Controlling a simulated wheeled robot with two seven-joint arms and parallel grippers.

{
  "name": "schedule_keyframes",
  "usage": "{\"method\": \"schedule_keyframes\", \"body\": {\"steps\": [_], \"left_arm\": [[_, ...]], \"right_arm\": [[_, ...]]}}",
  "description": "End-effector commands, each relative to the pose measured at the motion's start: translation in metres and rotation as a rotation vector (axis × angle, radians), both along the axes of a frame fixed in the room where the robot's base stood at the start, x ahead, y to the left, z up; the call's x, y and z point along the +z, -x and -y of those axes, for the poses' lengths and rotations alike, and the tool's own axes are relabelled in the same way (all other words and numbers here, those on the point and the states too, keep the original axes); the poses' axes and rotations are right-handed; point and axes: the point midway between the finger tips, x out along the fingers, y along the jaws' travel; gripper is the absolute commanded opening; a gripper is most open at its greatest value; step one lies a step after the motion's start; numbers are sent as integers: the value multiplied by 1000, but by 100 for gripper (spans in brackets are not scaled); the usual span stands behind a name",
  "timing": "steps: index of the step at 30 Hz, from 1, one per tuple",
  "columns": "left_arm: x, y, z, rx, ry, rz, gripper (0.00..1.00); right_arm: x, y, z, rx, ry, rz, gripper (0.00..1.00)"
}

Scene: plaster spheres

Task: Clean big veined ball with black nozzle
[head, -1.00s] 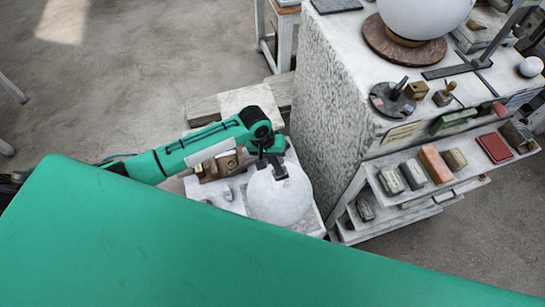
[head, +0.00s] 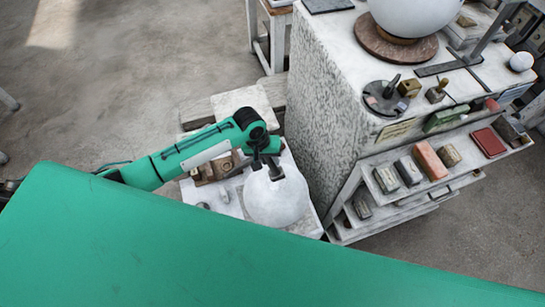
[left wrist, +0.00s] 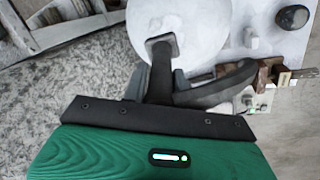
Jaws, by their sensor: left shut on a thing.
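A large pale ball (head: 277,203) rests on a low white stand beside the tall plaster block; its veins are too faint to make out. My left gripper (head: 265,160) is above the ball's upper side, shut on the black nozzle. The nozzle (left wrist: 162,62) shows in the left wrist view, its squared end against or just over the ball (left wrist: 190,22); I cannot tell if they touch. The gripper's dark fingers (left wrist: 178,88) lie around the nozzle's near part. Another big white ball (head: 420,12) sits on a round brown turntable at the top. My right gripper is not in view.
The tall block (head: 325,100) stands close to the right of the low stand (head: 304,228). Its open drawers (head: 412,195) hold several small blocks. A brown metal tool (head: 212,168) lies left of the ball. Floor at the upper left is clear.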

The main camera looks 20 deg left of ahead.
Motion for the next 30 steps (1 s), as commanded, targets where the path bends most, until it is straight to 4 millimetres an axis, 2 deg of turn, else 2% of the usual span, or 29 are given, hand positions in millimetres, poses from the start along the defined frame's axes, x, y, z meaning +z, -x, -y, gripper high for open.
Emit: {"method": "schedule_keyframes", "body": {"steps": [6,24,30], "left_arm": [[2,5,-7,0,1,0,0],[-1,-10,16,0,2,0,0],[-2,-12,17,0,1,1,0]], "right_arm": [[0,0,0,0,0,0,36],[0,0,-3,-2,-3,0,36],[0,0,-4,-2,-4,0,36]]}}
